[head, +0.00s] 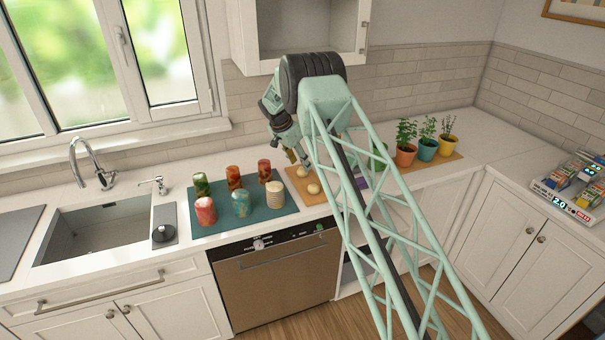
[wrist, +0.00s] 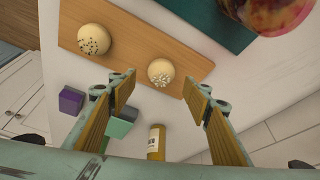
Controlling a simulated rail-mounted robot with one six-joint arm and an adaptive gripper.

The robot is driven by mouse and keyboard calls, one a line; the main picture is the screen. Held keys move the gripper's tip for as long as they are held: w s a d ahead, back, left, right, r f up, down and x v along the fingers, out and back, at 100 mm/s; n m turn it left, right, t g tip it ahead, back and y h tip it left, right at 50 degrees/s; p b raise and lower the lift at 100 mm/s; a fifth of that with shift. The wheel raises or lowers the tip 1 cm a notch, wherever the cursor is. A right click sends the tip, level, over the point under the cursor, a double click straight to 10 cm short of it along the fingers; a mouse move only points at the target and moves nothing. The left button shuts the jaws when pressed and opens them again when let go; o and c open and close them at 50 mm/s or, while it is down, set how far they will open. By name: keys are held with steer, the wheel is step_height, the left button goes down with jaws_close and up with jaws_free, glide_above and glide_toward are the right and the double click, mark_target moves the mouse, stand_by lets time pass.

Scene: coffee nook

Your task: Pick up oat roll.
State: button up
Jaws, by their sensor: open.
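The oat roll, a pale round roll with light flakes on top, lies on the wooden board in the wrist view (wrist: 161,73). In the head view it appears to be the roll nearer the wall (head: 303,172). A second roll with dark seeds (wrist: 93,39) lies on the same board, nearer the counter front (head: 313,188). My gripper (wrist: 160,88) is open and empty, its fingertips apart on either side of the oat roll in the wrist picture. It appears to be above the board; the exact height is unclear. In the head view my gripper (head: 293,156) is partly hidden.
A purple block (wrist: 71,101), green blocks (wrist: 121,125) and a yellow-labelled bottle (wrist: 156,139) stand on the board's other side. Potted plants (head: 405,155) stand farther right.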

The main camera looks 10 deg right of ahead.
mark_target(302, 169)
steer(key=shift+p+x, duration=0.6)
steer(key=shift+x, duration=1.85)
steer(key=shift+a, duration=0.15)
steer(key=c, duration=0.9)
